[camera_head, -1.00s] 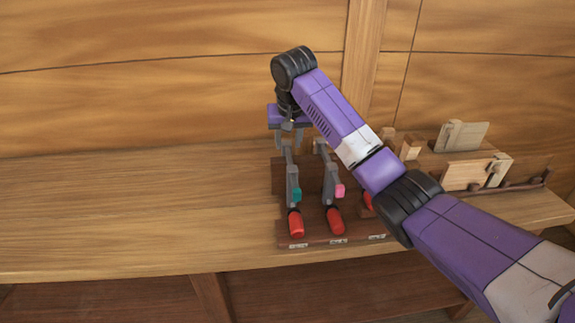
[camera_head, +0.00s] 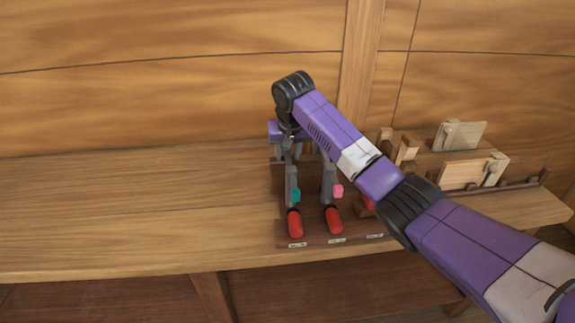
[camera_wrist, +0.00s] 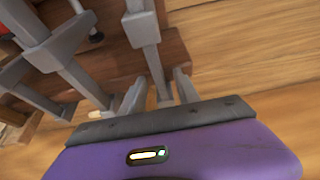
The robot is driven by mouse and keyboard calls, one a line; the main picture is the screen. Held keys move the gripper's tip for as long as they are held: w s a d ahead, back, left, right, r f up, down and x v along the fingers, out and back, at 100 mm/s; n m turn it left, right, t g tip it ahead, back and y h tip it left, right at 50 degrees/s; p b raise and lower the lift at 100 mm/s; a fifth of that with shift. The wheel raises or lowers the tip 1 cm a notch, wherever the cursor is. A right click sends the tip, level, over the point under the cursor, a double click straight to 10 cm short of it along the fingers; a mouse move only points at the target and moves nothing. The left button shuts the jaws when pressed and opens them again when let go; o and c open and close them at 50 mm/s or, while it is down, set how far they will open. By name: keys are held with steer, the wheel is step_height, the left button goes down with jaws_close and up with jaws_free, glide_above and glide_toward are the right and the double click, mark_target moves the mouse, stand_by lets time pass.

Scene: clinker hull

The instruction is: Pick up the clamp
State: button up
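Clamps with grey bars and red handles stand in a brown wooden rack (camera_head: 315,241). The left clamp (camera_head: 293,190) has a teal piece, and the middle clamp (camera_head: 331,190) a pink one. A third, at right, is mostly hidden behind my arm. My gripper (camera_wrist: 160,88) points down at the top of the left clamp. In the wrist view, a grey clamp bar (camera_wrist: 147,35) runs between my two fingers, with gaps visible beside it. The fingers look open; the head view hides most of them.
The rack stands on a wooden bench (camera_head: 130,210) against a plank wall (camera_head: 170,100). To the right, a wooden holder (camera_head: 405,165) carries light wood blocks and plates (camera_head: 462,136). The bench left of the rack is clear.

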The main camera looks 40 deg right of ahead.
steer(key=shift+f, duration=0.15)
steer(key=shift+c, duration=0.2)
jaws_close()
stand_by(0.6)
stand_by(0.7)
